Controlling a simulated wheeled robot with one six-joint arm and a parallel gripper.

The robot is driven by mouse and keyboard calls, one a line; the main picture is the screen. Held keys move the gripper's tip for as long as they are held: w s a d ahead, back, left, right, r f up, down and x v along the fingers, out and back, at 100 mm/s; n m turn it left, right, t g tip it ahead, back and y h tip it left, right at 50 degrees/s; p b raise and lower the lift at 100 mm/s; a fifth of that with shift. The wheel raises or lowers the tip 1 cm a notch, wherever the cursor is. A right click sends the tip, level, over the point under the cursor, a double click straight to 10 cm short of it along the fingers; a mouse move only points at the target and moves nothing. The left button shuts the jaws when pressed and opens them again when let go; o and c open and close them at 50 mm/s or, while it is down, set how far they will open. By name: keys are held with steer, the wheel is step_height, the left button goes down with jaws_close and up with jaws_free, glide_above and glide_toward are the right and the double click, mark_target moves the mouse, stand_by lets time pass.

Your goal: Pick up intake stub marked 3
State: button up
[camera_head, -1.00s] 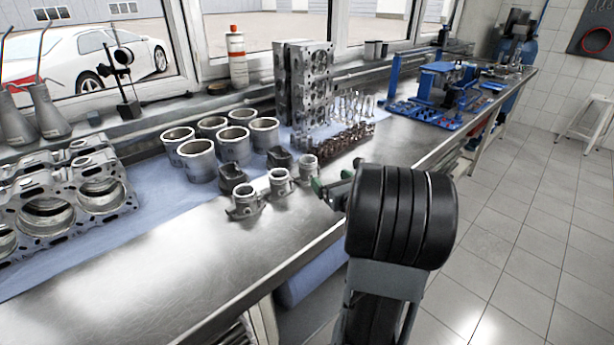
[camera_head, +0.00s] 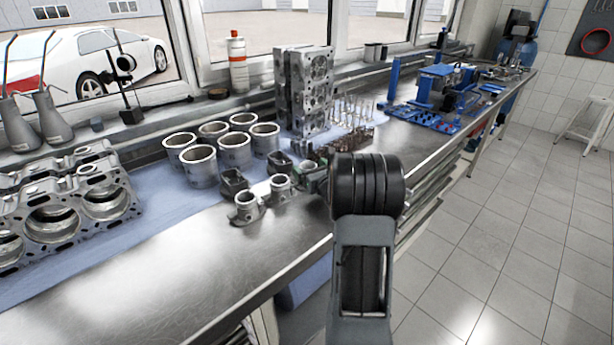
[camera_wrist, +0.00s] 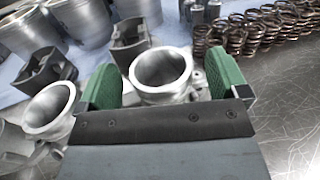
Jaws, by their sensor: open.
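Several silvery intake stubs with round flared mouths stand upright on the metal bench. In the head view one stub (camera_head: 246,207) is nearest, with a second stub (camera_head: 280,188) right of it. A third stub, partly hidden by my arm, stands further right beside my gripper (camera_head: 316,181). In the wrist view one stub (camera_wrist: 162,70) is between the open green pads of my gripper (camera_wrist: 163,78), its lower part hidden by the gripper body. Another stub (camera_wrist: 50,106) is just outside the left pad. No number is readable on any stub.
Two dark blocks (camera_wrist: 46,70) (camera_wrist: 129,42) stand close behind the stubs. Cylinder liners (camera_head: 202,166) and coil springs (camera_wrist: 245,30) lie beyond. An engine block (camera_head: 60,212) is at the left. Bare bench (camera_head: 165,260) lies in front.

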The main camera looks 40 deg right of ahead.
steer(key=shift+w, duration=0.65)
steer(key=shift+d, duration=0.1)
steer(key=c, duration=1.2)
